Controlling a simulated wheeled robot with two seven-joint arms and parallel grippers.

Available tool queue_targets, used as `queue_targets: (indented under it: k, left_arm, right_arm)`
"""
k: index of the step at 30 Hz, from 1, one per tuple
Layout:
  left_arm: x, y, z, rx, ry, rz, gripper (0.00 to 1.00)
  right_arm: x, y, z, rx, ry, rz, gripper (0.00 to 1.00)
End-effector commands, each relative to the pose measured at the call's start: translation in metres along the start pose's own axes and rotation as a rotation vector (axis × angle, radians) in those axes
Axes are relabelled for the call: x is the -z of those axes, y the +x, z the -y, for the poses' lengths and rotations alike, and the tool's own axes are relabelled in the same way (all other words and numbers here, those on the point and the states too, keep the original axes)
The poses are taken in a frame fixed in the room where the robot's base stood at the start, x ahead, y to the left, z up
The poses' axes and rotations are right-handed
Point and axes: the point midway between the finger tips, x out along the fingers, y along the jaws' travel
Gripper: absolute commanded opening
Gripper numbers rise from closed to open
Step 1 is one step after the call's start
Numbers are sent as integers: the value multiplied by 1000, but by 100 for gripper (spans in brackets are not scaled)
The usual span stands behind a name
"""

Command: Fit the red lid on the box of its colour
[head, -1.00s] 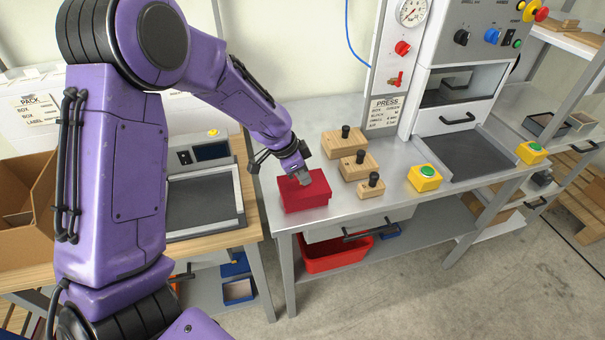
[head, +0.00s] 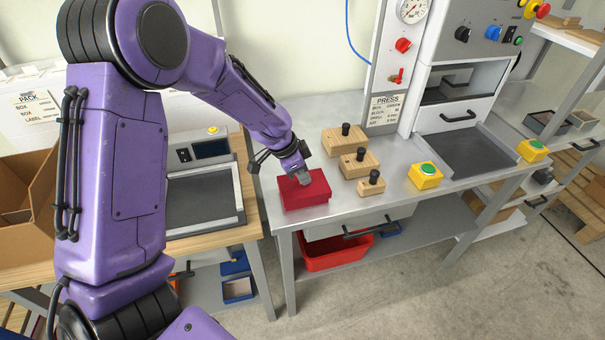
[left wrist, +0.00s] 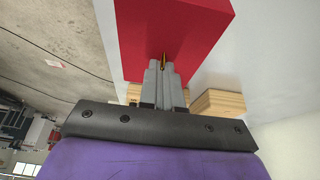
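A red box (head: 305,198) stands on the near left corner of the grey metal bench. The red lid (head: 291,185) lies on top of it and looks level; whether it is fully seated cannot be made out. My left gripper (head: 304,179) points down at the middle of the lid, its fingertips at the top face. In the left wrist view, its two grey fingers (left wrist: 163,66) are together against the red lid (left wrist: 178,28), with a small brass-coloured bit at their tips. No grip on the lid's edges shows. My right gripper is not in view.
Several wooden blocks with black knobs (head: 360,164) stand just right of the box. A yellow button box (head: 425,175) and the press (head: 455,95) are farther right. A red bin (head: 335,253) sits on the shelf below. A packing bench (head: 250,205) adjoins at left.

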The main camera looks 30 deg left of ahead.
Motion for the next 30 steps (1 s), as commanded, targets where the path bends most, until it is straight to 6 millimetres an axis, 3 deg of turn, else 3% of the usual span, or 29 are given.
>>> queue_targets:
  k: [5,8,17,20,30]
  left_arm:
    - [-1,3,0,0,0,0,0]
    - [-1,2,0,0,0,0,33]
    - [-1,1,0,0,0,0,33]
    - [0,-10,1,2,1,-2,33]
    - [0,-86,1,3,1,-3,33]
  right_arm:
    - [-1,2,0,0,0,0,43]
    - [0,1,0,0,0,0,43]
    - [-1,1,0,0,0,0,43]
    - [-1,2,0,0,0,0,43]
    - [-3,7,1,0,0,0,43]
